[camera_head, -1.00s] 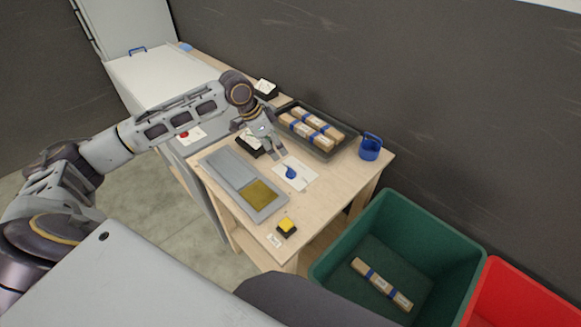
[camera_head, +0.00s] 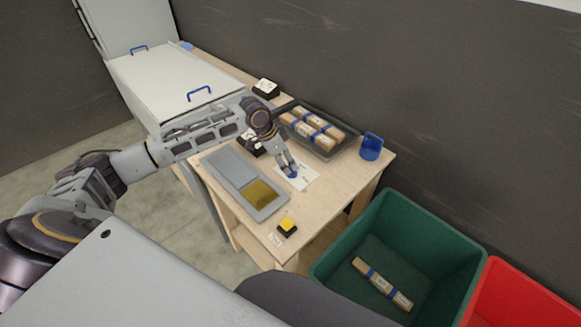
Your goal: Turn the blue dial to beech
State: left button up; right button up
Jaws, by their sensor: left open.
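The blue dial (camera_head: 293,175) sits on a white card (camera_head: 308,177) on the wooden table. My left gripper (camera_head: 289,171) is at the dial, pointing down, with its fingers over or beside it. The fingers hide most of the dial, so its pointer direction cannot be read. The lettering on the card is too small to read. The left gripper is open. My right gripper is not in view.
A dark tray (camera_head: 347,150) of strapped wood bundles stands behind the dial. A blue cup-like holder (camera_head: 371,147), a grey panel (camera_head: 225,168) and a yellow button (camera_head: 287,226) share the table (camera_head: 335,200). Green (camera_head: 470,262) and red (camera_head: 530,300) bins stand at right.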

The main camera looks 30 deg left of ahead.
aim_at(290, 167)
pick_arm(q)
jog(key=shift+x, duration=2.6)
jog(key=c, duration=1)
